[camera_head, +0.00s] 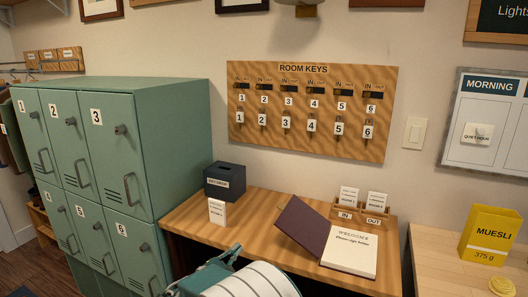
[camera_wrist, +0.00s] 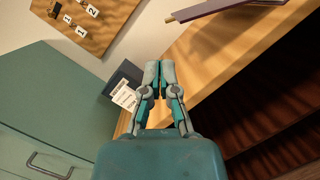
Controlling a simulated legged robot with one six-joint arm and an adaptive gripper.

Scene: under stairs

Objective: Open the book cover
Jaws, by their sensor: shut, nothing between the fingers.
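The book stands open on the wooden desk (camera_head: 240,220). Its dark purple cover (camera_head: 303,227) is swung to the left of the white page block (camera_head: 350,252) and looks tilted up off the desk. The page block lies flat and shows "Welcome" text. In the wrist view a purple edge of the book (camera_wrist: 215,8) shows at the top right. My gripper (camera_wrist: 159,66) is shut and empty, with its fingertips apart from the book. In the head view, my arm is at the bottom centre, left of the book; the fingers are hard to make out there.
A dark key-drop box (camera_head: 224,181) and a small white card (camera_head: 217,211) stand at the desk's left. In/out card holders (camera_head: 361,214) stand behind the book. Green lockers (camera_head: 110,180) rise on the left. A yellow muesli box (camera_head: 490,235) is on the right counter.

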